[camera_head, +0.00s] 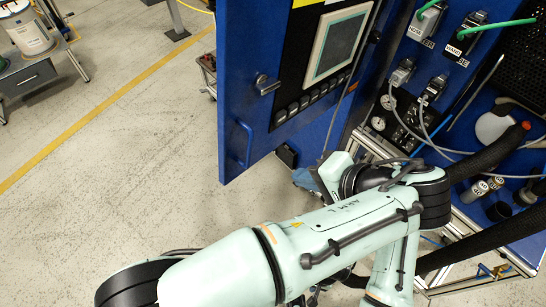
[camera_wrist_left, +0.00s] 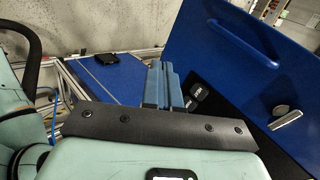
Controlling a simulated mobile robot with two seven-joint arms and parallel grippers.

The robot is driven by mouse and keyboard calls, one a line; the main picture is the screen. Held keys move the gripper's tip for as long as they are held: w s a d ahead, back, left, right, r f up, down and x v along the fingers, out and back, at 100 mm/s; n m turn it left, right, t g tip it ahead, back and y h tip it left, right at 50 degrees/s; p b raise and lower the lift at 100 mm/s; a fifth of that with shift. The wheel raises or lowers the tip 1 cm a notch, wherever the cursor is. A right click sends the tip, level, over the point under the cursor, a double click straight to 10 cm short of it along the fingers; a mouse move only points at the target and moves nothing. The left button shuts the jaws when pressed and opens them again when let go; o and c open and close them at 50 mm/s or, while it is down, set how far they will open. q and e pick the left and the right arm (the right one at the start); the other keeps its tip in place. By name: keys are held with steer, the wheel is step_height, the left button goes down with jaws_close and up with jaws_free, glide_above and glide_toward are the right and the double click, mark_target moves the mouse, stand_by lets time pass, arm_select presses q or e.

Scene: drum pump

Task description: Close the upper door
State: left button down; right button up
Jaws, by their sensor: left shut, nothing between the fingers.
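The upper door (camera_head: 235,60) is a blue panel with a screen and a row of buttons. It stands open, swung out from the cabinet on the right. A silver latch (camera_head: 267,85) and a blue bar handle (camera_head: 244,145) are on it. My left gripper (camera_head: 303,178) is by the door's lower edge, mostly hidden behind my wrist. In the left wrist view my left gripper (camera_wrist_left: 160,68) has its blue fingers together and empty. The door (camera_wrist_left: 235,65) rises to their right; I cannot tell whether they touch it. My right gripper is not in view.
The open cabinet (camera_head: 410,30) at right holds plugs, gauges and cables. Thick black hoses (camera_head: 490,152) and bottles (camera_head: 474,190) stand below them. A grey cart (camera_head: 28,77) is at far left. The floor (camera_head: 120,150) left of the door is clear.

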mark_target(255, 162)
arm_select(q)
steer(key=shift+w+a+r+x, duration=0.2)
steer(key=shift+r+x, duration=0.1)
steer(key=shift+x, duration=1.75)
steer(key=shift+w+a+r+x, duration=0.2)
steer(key=shift+r+x, duration=0.1)
steer(key=shift+x, duration=1.75)
steer(key=shift+w+a+r+x, duration=0.15)
steer(key=shift+r+x, duration=0.15)
steer(key=shift+x, duration=1.7)
steer(key=shift+a, duration=0.15)
